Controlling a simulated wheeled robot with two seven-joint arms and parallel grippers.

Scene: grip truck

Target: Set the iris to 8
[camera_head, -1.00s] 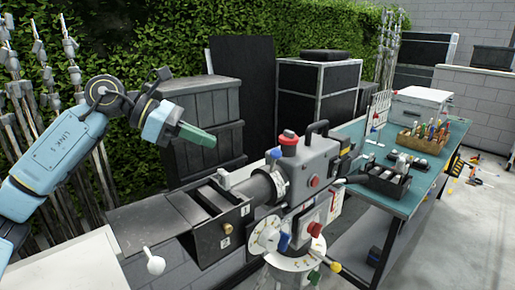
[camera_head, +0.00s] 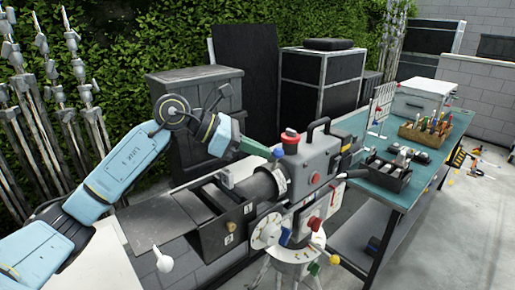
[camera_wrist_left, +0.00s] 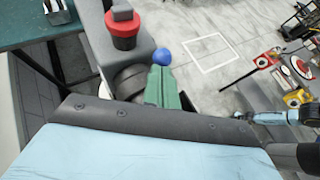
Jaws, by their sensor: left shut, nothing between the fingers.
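A grey film camera (camera_head: 318,160) stands with its lens barrel (camera_head: 264,185) and black matte box (camera_head: 226,220) toward the left. A pale marked ring (camera_head: 282,180) sits around the barrel near the body; no iris number is readable. My left gripper (camera_head: 277,153) has green fingers, shut and empty, just above the barrel beside the body. In the left wrist view, the fingertips (camera_wrist_left: 160,68) are close to a small blue knob (camera_wrist_left: 163,56); I cannot tell if they touch. The red-topped part (camera_wrist_left: 123,28) of the camera is beside them. My right gripper is not in view.
A pale dial (camera_head: 266,231) and coloured knobs are on the camera's lower side. A teal workbench (camera_head: 432,170) with several tools stands right. Dark cases (camera_head: 322,85) and a hedge are behind. Open floor (camera_head: 460,240) lies at right.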

